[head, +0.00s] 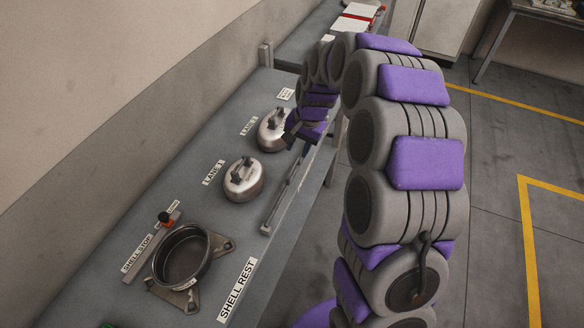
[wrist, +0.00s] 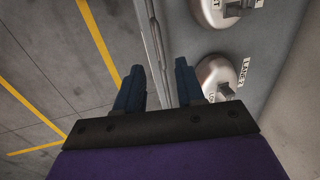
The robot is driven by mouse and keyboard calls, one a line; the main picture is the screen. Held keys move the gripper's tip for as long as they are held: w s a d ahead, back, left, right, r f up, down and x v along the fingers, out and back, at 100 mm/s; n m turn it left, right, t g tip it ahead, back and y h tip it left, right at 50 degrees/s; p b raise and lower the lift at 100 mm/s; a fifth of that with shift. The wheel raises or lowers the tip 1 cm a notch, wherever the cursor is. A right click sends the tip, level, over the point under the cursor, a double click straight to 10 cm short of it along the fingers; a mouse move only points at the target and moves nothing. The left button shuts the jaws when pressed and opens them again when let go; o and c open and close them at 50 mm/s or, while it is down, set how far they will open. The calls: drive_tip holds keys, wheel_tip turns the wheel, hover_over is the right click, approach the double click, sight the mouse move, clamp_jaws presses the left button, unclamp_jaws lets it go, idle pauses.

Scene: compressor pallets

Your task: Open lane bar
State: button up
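The lane bar (head: 284,196) is a thin grey bar along the front edge of the bench, beside the two lanes. It also shows in the wrist view as a long strip (wrist: 153,38) running down toward the space between my fingers. My gripper (head: 291,133) is near the bar's far end, by the lane 2 shell. In the wrist view my gripper (wrist: 159,68) has its two dark blue fingers apart, with nothing visibly held. The bar's far end is hidden behind my arm and gripper. I cannot tell whether the fingers touch the bar.
Two silver domed shells, lane 1 (head: 243,180) and lane 2 (head: 272,131), stand on the grey bench (head: 150,190). Open floor lies right of the bench.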

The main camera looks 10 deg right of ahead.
sight(292, 170)
drive_tip(key=f, duration=0.3)
drive_tip(key=f+b, duration=0.1)
drive_tip(key=f, duration=0.2)
drive_tip(key=w+a+f, duration=0.1)
drive_tip(key=f, duration=0.2)
drive_tip(key=shift+f+b, duration=0.1)
drive_tip(key=shift+b, duration=0.25)
drive_tip(key=shift+w+a+f, duration=0.1)
drive_tip(key=shift+a+f, duration=0.15)
drive_tip(key=shift+f, duration=0.4)
clamp_jaws()
